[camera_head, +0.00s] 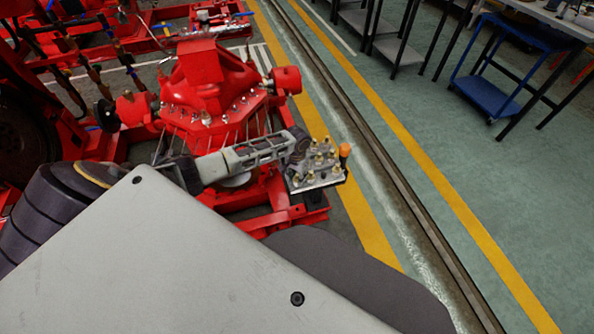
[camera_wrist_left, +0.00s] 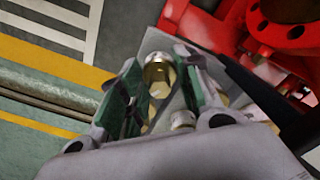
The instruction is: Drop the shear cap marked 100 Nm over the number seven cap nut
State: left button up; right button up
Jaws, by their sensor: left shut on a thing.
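My left gripper (camera_head: 298,152) is at the left side of a small metal plate (camera_head: 322,181) that bears several brass-coloured fittings (camera_head: 318,160). In the left wrist view its green-padded fingers (camera_wrist_left: 160,95) stand on both sides of a silver-and-gold cap (camera_wrist_left: 157,73), and it is shut on that cap. Another silver-topped piece (camera_wrist_left: 182,119) shows nearer the palm. I cannot read any torque mark or nut number. The fingers partly hide the fittings, so I cannot tell whether the cap touches a nut. My right gripper is not in view.
An orange-topped piece (camera_head: 345,150) stands at the plate's right edge. The red pumpset (camera_head: 205,85) rises behind my left forearm, and its red frame (camera_head: 300,218) runs below the plate. A blue cart (camera_head: 487,95) stands far right. The floor right of the plate is clear.

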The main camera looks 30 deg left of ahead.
pick_arm(q)
jog(key=shift+f, duration=0.1)
jog(key=o, duration=1.1)
jog(key=shift+r, duration=6)
